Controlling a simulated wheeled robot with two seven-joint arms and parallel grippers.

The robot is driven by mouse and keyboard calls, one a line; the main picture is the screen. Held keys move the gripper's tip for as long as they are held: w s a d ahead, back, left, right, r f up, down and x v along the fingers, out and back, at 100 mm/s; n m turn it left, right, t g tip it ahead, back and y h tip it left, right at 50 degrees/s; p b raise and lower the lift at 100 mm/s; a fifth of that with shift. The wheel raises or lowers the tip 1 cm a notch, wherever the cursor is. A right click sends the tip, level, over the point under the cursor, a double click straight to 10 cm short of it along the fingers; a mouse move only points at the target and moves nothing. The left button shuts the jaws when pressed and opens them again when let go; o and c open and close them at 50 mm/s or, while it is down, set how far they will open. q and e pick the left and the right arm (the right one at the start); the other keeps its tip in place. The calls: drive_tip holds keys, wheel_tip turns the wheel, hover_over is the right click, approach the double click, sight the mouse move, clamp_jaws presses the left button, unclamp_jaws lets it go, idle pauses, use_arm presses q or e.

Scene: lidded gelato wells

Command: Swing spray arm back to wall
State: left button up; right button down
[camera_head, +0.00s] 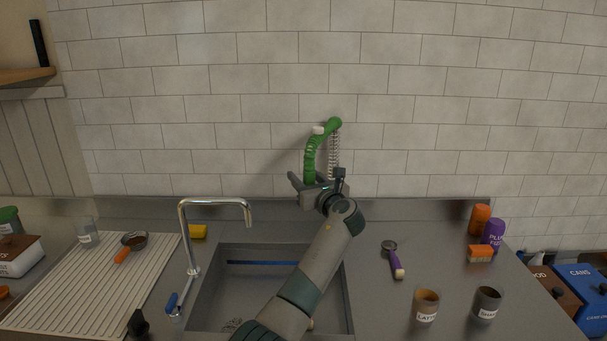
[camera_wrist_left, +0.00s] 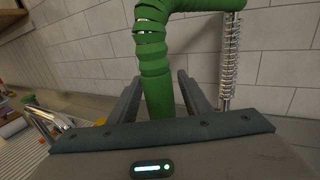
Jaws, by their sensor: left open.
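The green spray arm (camera_head: 311,160) stands up behind the sink, against the tiled wall in the head view, with a metal spring coil (camera_head: 334,155) on its right. My left gripper (camera_head: 308,183) is at the lower part of the green arm. In the left wrist view the green arm (camera_wrist_left: 157,80) rises between my two open fingers (camera_wrist_left: 160,95), one on each side, and bends right at the top toward the spring coil (camera_wrist_left: 230,60). I cannot tell whether a finger touches it. My right gripper is not in view.
The sink (camera_head: 220,285) lies below my left arm, with a chrome tap (camera_head: 216,201) on its left. A ribbed drainboard (camera_head: 90,285) is at the left. A purple-handled scoop (camera_head: 394,262), cups and bottles stand on the right counter.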

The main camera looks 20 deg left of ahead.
use_arm(q)
drive_tip(key=shift+w+a, duration=0.2)
drive_tip(key=shift+w, duration=0.05)
